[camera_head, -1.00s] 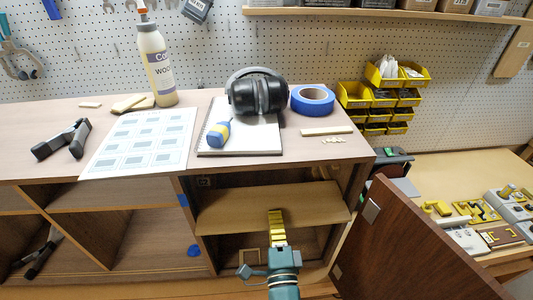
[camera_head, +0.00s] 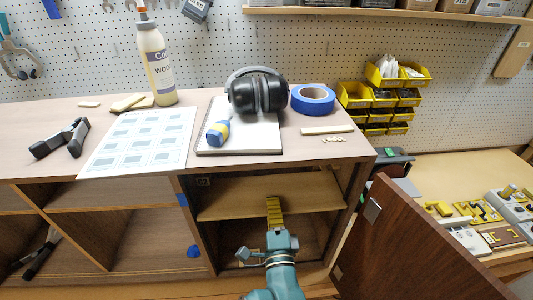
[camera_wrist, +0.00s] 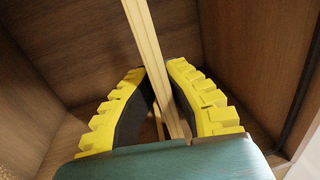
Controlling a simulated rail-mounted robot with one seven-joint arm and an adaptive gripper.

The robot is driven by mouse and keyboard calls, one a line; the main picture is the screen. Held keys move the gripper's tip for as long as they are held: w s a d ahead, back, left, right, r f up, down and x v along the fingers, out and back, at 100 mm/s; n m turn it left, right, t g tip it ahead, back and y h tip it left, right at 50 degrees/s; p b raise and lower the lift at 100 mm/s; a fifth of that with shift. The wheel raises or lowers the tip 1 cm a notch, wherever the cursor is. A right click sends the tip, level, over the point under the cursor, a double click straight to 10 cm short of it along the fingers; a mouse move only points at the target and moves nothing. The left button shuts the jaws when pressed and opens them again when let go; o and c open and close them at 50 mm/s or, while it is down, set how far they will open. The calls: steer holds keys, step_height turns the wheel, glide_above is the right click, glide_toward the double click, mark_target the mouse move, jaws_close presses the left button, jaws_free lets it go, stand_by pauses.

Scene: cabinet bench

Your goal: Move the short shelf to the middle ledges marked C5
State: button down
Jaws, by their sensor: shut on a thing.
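The short shelf (camera_head: 235,203) is a light wooden board inside the right-hand cabinet compartment, spanning most of its width. My gripper (camera_head: 273,201) is shut on the middle of its front edge. In the wrist view the yellow ridged fingers (camera_wrist: 156,72) pinch the board, which shows edge-on as a pale strip (camera_wrist: 145,35). The compartment (camera_head: 210,240) is open at the front. A small tag (camera_head: 203,181) is on its upper left, too small to read. I cannot tell whether the shelf rests on ledges; its ends and the C5 marks are not clear.
The brown cabinet door (camera_head: 420,245) stands open at the right. A blue round piece (camera_head: 193,251) and a blue patch (camera_head: 183,200) are on the left divider. The bench top holds ear muffs (camera_head: 257,93), blue tape (camera_head: 312,98) and a glue bottle (camera_head: 157,65).

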mark_target(269, 181)
steer(key=shift+w+r, duration=0.15)
steer(key=shift+w, duration=0.1)
steer(key=shift+w+a+f+b, duration=0.15)
steer(key=shift+w+b, duration=0.45)
steer(key=shift+w, duration=0.35)
steer(key=shift+w+a+b, duration=0.1)
steer(key=shift+w+b, duration=0.45)
steer(key=shift+w, duration=0.45)
steer(key=shift+w+a+f+b, duration=0.15)
steer(key=shift+w+b, duration=0.45)
steer(key=shift+w, duration=0.35)
steer(key=shift+w+a+r+b, duration=0.1)
steer(key=shift+w+b, duration=0.3)
steer(key=shift+w, duration=0.3)
steer(key=shift+f+b, duration=0.8)
steer(key=shift+f, duration=0.1)
steer(key=c, duration=1.2)
jaws_free()
steer(key=o, duration=0.4)
steer(key=shift+f, duration=0.15)
